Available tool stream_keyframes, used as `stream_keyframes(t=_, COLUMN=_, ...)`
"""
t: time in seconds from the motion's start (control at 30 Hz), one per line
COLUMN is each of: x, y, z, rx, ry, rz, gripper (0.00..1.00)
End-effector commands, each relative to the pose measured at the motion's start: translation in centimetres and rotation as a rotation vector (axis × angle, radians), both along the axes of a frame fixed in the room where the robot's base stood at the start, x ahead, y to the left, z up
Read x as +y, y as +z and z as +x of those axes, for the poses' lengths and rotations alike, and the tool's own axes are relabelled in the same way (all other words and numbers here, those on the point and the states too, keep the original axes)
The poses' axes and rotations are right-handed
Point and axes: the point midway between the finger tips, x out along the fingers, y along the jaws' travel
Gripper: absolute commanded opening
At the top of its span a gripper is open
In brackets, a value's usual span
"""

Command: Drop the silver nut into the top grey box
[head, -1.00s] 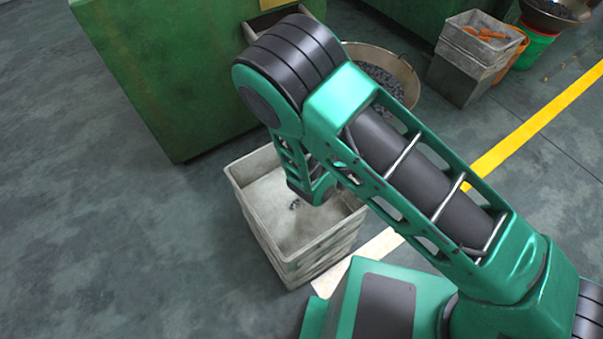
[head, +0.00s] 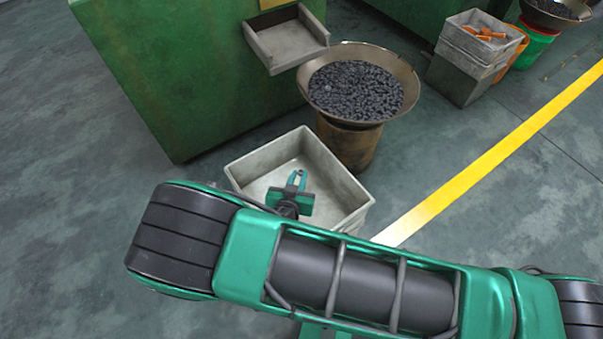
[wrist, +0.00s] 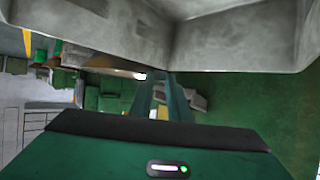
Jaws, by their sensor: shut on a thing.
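The top grey box (head: 335,172) is an open, pale, worn container on the floor in the head view. My arm hides its near side. My gripper (head: 297,177) is over the box opening, and its two green fingers point toward the far wall. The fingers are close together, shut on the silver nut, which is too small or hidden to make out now. In the wrist view the closed fingers (wrist: 165,95) point out past my green gripper body. The grey box walls (wrist: 215,40) fill the top of that view, close by.
A wide metal bowl of dark small parts (head: 358,92) stands on a rusty drum (head: 347,145) just behind the box. A grey chute tray (head: 286,42) juts from the green machine (head: 180,70). More grey boxes (head: 470,55) stand at the upper right. The left floor is clear.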

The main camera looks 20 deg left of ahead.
Motion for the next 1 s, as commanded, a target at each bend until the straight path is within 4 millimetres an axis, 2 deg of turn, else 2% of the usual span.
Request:
stream_keyframes(t=0.1, x=-0.1, y=-1.4, z=0.0, rx=-0.001, ry=0.0, rz=-0.002, gripper=0.0)
stream_keyframes(t=0.3, x=0.0, y=-3.0, z=0.0, rx=-0.001, ry=-0.001, rz=0.0, gripper=0.0)
stream_keyframes(t=0.73, x=0.0, y=-3.6, z=0.0, rx=-0.001, ry=-0.001, rz=0.0, gripper=0.0)
stream_keyframes(t=0.77, x=0.0, y=-3.6, z=0.0, rx=-0.001, ry=-0.001, rz=0.0, gripper=0.23)
stream_keyframes(t=0.8, x=0.0, y=-3.6, z=0.0, rx=-0.001, ry=-0.001, rz=0.001, gripper=0.32)
stream_keyframes(t=0.83, x=0.0, y=-3.6, z=0.0, rx=-0.001, ry=-0.001, rz=0.0, gripper=0.38)
stream_keyframes(t=1.0, x=-0.1, y=-3.6, z=0.0, rx=0.0, ry=-0.001, rz=0.0, gripper=0.38)
